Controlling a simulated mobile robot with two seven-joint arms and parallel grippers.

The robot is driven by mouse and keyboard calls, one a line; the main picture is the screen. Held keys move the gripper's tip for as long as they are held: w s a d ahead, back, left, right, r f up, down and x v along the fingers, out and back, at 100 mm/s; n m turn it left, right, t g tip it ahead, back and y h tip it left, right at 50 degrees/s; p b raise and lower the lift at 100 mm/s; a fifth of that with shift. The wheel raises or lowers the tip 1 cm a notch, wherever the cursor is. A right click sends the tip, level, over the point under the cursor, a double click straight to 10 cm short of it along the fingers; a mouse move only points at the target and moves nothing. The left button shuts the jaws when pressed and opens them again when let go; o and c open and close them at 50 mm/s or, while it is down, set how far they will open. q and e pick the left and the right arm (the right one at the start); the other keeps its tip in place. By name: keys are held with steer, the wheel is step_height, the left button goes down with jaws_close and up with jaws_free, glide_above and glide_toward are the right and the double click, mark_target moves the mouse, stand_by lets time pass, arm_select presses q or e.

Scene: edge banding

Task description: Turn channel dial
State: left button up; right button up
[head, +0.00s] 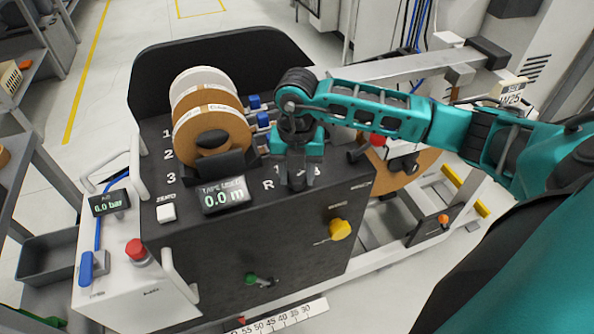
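My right gripper (297,178) points down at the top of the black machine panel (225,240), by its front edge. Its fingers are close to the panel beside a white letter R and other partly covered marks. A dial at that spot would be hidden by the gripper, and I cannot tell whether the fingers are shut on anything. A yellow knob (341,229) with a pointer is on the front face, below and right of the gripper. A green knob (252,279) is lower on that face. My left gripper is not in view.
Tape rolls (212,130) stand left of the gripper, near numbers 1, 2 and 3. A tape display (224,196) reads 0.0 m, beside a white button (166,212). A red button (137,250) and an air display (110,202) reading 6.0 bar are at left.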

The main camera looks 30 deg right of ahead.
mark_target(297, 176)
steer(key=o, duration=0.4)
steer(key=shift+o, duration=0.2)
steer(key=shift+r, duration=0.1)
step_height(297, 176, up, 13)
steer(key=shift+p, duration=0.4)
